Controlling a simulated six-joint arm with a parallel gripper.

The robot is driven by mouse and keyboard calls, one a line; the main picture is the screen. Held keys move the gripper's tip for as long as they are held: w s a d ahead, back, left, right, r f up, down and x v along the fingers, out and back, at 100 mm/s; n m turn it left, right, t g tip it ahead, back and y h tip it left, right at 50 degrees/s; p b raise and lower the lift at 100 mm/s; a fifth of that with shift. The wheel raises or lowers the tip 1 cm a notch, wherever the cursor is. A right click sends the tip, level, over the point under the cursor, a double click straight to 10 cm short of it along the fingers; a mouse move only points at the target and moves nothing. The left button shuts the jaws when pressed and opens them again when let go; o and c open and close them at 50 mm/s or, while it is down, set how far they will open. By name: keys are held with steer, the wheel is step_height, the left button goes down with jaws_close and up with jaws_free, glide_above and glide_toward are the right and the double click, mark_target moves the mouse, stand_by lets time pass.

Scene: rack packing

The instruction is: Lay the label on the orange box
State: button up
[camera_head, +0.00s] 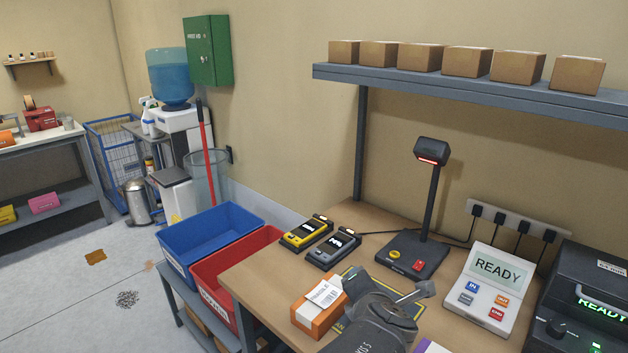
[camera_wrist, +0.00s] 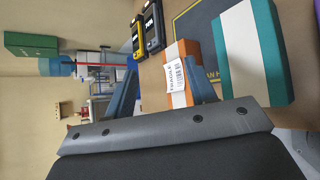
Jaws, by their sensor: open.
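The orange box (camera_head: 316,319) has a white band and sits at the near left of the wooden bench. It also shows in the wrist view (camera_wrist: 183,50). The label (camera_head: 325,293) is white with print and a barcode. It appears to lie on the box's top, a little askew; I cannot tell if it is flat all over. In the wrist view the label (camera_wrist: 175,77) reaches to the box's left edge. My gripper (camera_wrist: 160,88) is open, its blue fingers apart on either side of the label.
A teal and white box (camera_wrist: 252,45) stands right of the orange box in the wrist view. Two handheld devices, yellow (camera_head: 306,232) and grey (camera_head: 334,250), lie behind it. A scanner stand (camera_head: 412,256) and a READY panel (camera_head: 489,288) stand farther right.

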steer(key=shift+s+d+r, duration=0.6)
steer(key=shift+s+d, duration=0.05)
steer(key=shift+d, duration=0.1)
steer(key=shift+s+d+r, duration=0.55)
steer(key=shift+s+d, duration=0.1)
steer(key=shift+d, duration=0.1)
steer(key=w+a+f, duration=0.4)
steer(key=w+a, duration=0.1)
steer(key=a, duration=0.1)
steer(key=shift+f, duration=0.35)
steer(key=shift+w, duration=0.1)
steer(key=shift+d+r, duration=0.1)
stand_by(0.3)
